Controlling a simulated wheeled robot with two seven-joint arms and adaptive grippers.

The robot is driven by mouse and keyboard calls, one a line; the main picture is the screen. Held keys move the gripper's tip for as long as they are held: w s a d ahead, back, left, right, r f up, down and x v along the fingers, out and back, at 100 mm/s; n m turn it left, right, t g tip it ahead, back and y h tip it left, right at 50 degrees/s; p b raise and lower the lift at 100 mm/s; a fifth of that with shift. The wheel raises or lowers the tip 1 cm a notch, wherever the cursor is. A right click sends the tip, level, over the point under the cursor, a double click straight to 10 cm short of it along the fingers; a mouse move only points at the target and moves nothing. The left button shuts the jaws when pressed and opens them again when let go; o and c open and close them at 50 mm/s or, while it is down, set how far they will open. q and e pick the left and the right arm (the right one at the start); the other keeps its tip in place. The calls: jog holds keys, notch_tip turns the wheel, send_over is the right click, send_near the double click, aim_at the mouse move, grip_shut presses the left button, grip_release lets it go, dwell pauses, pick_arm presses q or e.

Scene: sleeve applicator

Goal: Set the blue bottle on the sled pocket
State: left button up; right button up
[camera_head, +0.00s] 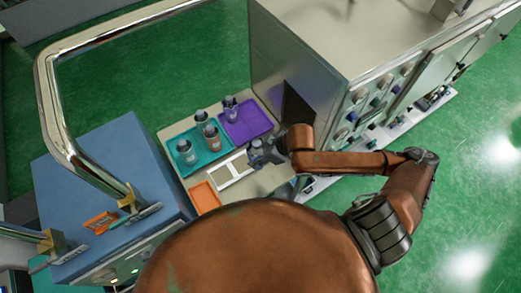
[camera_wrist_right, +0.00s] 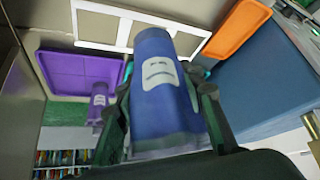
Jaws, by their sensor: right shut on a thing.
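My right gripper (camera_head: 268,154) is shut on the blue bottle (camera_head: 256,152) beside the right end of the white sled (camera_head: 222,182). In the right wrist view, the blue bottle (camera_wrist_right: 160,85), with a pale label, stands between the fingers of my right gripper (camera_wrist_right: 166,108). The white sled frame (camera_wrist_right: 118,12) lies behind the bottle there, and the bottle's far end overlaps its edge in the picture. The sled has rectangular openings, partly hidden by the bottle. I cannot tell the bottle's height above the sled. My left gripper is not in view.
A teal tray (camera_head: 183,168) with several bottles and a purple tray (camera_head: 258,124) with a bottle lie behind the sled. An orange tray (camera_head: 205,198) lies in front-left. A grey machine cabinet (camera_head: 290,50) stands close on the right, a blue-topped unit (camera_head: 90,160) on the left.

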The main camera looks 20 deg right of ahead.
jog(key=shift+w+d+f+b, duration=1.05)
jog(key=shift+w+f, duration=0.55)
jog(key=shift+f, duration=0.35)
jog(key=shift+w+d+f+b, duration=0.9)
jog(key=shift+w+f+b, duration=0.2)
jog(key=shift+w+f, duration=0.7)
jog(key=shift+w+d+f+b, duration=1.05)
jog(key=shift+w+f, duration=0.4)
jog(key=shift+f, duration=0.6)
jog(key=shift+a+f, duration=0.1)
jog(key=o, duration=1.4)
jog(key=v, duration=1.2)
jog(key=shift+p, duration=0.35)
